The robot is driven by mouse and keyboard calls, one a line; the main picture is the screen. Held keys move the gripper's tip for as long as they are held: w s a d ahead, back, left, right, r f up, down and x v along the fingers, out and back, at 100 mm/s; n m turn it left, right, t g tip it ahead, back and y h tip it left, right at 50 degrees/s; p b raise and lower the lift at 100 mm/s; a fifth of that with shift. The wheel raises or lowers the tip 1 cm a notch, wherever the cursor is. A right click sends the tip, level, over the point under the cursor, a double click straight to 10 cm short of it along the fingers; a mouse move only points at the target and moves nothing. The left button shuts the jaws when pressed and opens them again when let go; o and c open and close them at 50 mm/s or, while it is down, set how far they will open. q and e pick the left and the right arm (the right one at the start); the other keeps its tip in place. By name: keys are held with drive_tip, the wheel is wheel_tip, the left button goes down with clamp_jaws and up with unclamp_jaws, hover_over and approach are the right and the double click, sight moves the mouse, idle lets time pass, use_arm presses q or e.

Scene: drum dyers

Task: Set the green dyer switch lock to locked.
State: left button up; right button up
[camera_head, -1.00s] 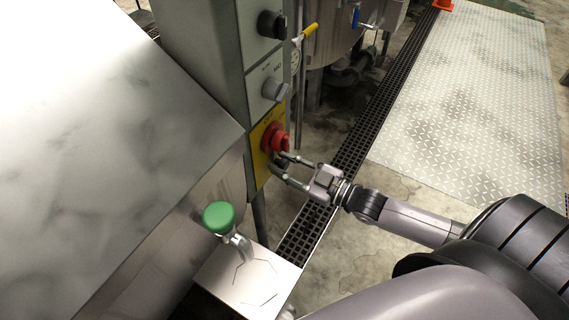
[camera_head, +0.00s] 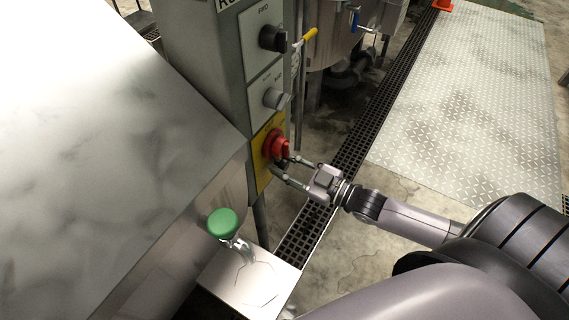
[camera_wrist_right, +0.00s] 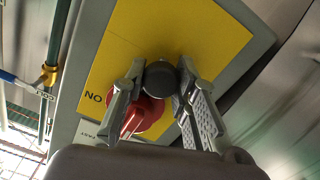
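The red rotary switch (camera_head: 276,146) sits on a yellow plate (camera_head: 262,180) low on the grey control column. In the right wrist view the red switch (camera_wrist_right: 143,115) is partly covered by my fingers, and a dark round part (camera_wrist_right: 160,79) shows between the fingertips. My right gripper (camera_head: 284,164) is at the switch's lower right, its two fingers apart. In the right wrist view the right gripper (camera_wrist_right: 160,75) has one finger on each side of the dark part; contact is unclear. The switch's lock setting is not readable. My left gripper is not in view.
Two more knobs, one black (camera_head: 272,38) and one grey (camera_head: 277,99), are above the switch. A green mushroom button (camera_head: 222,223) stands at the lower left beside a large metal housing (camera_head: 110,150). A floor grate (camera_head: 360,135) runs behind the gripper.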

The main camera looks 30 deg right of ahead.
drive_tip(key=o, duration=0.5)
drive_tip(key=shift+r, duration=0.15)
drive_tip(key=v, duration=1.2)
drive_tip(key=shift+d, duration=0.1)
